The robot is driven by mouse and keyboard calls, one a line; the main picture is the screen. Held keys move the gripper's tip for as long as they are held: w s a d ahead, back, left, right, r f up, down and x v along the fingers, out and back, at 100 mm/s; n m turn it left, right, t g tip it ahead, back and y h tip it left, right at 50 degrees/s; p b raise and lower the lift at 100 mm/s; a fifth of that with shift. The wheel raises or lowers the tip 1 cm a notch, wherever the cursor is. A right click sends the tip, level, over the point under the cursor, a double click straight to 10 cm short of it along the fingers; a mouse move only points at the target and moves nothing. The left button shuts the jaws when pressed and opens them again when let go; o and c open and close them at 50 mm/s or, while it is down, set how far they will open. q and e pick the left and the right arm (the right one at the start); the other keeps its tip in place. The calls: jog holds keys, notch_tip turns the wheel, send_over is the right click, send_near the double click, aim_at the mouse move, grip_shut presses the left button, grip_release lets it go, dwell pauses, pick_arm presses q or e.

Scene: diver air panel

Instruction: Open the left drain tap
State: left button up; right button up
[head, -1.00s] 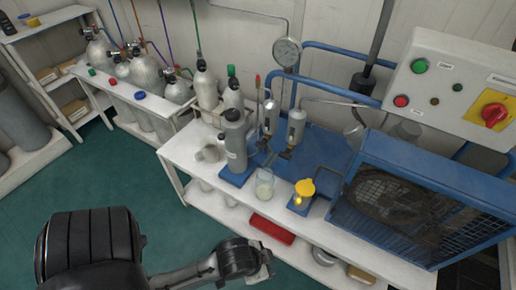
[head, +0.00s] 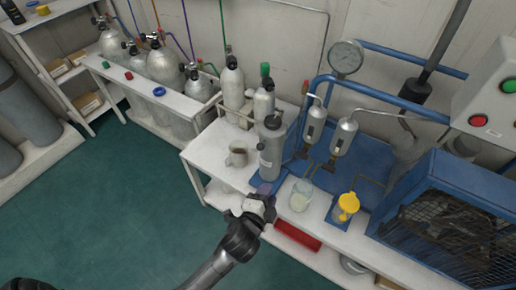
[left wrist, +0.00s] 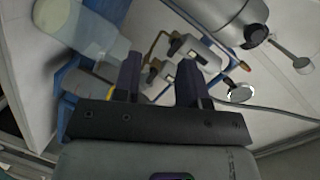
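Two silver separator cylinders, left (head: 315,122) and right (head: 343,136), stand over the blue panel in the head view. The left drain tap (head: 303,152) is the small dark fitting below the left cylinder, and the right drain tap (head: 329,165) sits below the other. My left gripper (head: 264,192) is over the bench's front edge, in front of the taps and apart from them. In the left wrist view its two fingers (left wrist: 160,62) are spread with nothing gripped. Dark tap fittings with yellow pipes show beyond them; which is the left one I cannot tell. My right gripper is not in view.
A grey bottle (head: 271,150) stands close behind my left gripper. A glass beaker (head: 301,196) with pale liquid and a yellow-topped item (head: 348,205) stand to its right. A mug (head: 238,155) is on the left. A blue-framed fan unit (head: 450,210) fills the right.

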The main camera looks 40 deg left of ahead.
aim_at(300, 157)
pick_arm(q)
jog(key=shift+w+d+r+m+t+h+b, duration=0.4)
jog(key=shift+w+m+b, duration=0.5)
jog(key=shift+w, duration=1.5)
jog(key=shift+w+d+r+m+t+h+b, duration=0.2)
jog(key=shift+w+r+m+t+b, duration=0.45)
jog(key=shift+w, duration=1.75)
jog(key=shift+w+d+r+m+t+h+b, duration=0.1)
jog(key=shift+w+d+r+m+t+b, duration=0.25)
jog(key=shift+w+m+b, duration=1.45)
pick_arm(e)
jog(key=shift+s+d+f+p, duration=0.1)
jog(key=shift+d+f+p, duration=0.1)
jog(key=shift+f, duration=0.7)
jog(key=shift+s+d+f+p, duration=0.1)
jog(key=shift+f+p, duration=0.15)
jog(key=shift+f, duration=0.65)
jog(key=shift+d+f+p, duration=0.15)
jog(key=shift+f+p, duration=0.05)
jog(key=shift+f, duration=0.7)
pick_arm(q)
jog(key=shift+w+r+n, duration=0.15)
jog(key=shift+w+n, duration=0.4)
jog(key=shift+n, duration=0.1)
grip_shut()
